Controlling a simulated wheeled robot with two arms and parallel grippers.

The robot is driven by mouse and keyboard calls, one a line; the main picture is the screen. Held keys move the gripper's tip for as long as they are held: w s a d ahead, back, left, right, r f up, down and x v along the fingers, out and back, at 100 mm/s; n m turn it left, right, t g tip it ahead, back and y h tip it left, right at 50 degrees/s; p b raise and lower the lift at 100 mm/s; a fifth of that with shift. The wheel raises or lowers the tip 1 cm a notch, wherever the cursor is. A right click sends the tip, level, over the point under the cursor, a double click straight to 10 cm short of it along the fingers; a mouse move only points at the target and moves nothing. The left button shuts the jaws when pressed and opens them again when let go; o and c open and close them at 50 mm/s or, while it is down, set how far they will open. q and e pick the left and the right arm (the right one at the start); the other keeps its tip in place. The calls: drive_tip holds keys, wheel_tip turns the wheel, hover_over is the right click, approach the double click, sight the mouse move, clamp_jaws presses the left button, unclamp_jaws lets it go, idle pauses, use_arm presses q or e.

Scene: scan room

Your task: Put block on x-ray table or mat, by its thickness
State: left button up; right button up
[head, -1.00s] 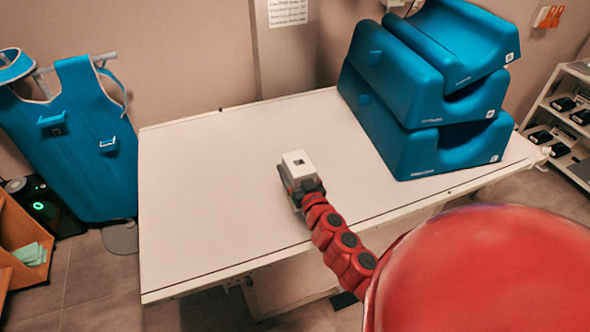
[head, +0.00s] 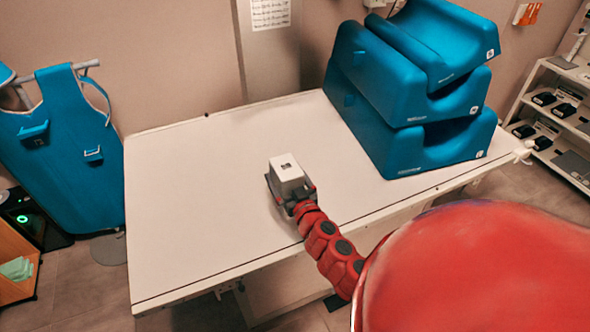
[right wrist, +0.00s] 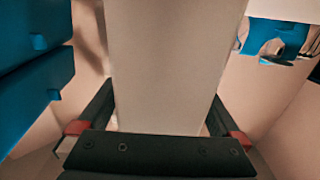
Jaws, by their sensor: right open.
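A white block (head: 287,170) with a small dark square mark on its top is at the middle of the white table (head: 190,210). It appears to stand upright on the tabletop, but its base is hidden by my gripper. My right gripper (head: 291,192) is open around the lower part of the block. In the right wrist view the block (right wrist: 175,60) fills the space between the two dark fingers, with slim gaps at the sides. Contact with the fingers cannot be told. My left gripper is not in view. I see no mat.
A stack of blue foam cushions (head: 415,90) stands on the table's right end. A blue apron (head: 65,150) hangs at the left. Shelves (head: 560,120) stand at the far right. The left half of the tabletop is clear.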

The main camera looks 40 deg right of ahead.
drive_tip(key=v, duration=0.9)
drive_tip(key=shift+s+d+b, duration=0.1)
drive_tip(key=shift+s+b, duration=0.05)
drive_tip(key=shift+b, duration=0.15)
drive_tip(key=shift+s+a, duration=0.25)
drive_tip(key=shift+s, duration=0.25)
